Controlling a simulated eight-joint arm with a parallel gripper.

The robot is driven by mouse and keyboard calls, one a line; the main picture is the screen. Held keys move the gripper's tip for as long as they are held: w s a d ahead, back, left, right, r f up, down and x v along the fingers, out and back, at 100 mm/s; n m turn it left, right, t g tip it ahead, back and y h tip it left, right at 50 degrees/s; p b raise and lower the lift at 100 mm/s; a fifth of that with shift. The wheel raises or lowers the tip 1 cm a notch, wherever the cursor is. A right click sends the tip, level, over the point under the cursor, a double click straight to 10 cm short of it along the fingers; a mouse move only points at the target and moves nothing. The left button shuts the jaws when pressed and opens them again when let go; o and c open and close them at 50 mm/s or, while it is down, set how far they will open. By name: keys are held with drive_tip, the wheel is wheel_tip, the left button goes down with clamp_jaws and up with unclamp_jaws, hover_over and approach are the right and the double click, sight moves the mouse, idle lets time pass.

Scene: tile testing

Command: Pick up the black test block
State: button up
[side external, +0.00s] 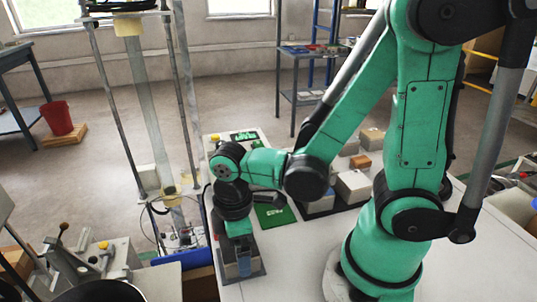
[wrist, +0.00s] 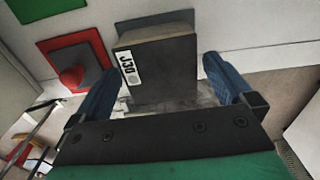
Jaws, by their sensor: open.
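My gripper (wrist: 163,75) is open, with one blue finger on each side of the block in that view. Gaps show beside the block, and I cannot tell how far down the fingers reach. In the side view my gripper (side external: 243,262) points down at the front left of the white table, over a grey plate; the block is hard to make out there.
A red button-like piece (wrist: 72,77) on a red and grey base is left of the block in the wrist view. A green board (side external: 274,214) and several pale blocks (side external: 354,186) lie behind my gripper on the white table (side external: 290,265). A tall metal test frame (side external: 190,100) stands left.

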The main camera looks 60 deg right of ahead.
drive_tip(key=shift+c, duration=0.2)
clamp_jaws()
drive_tip(key=shift+r, duration=0.15)
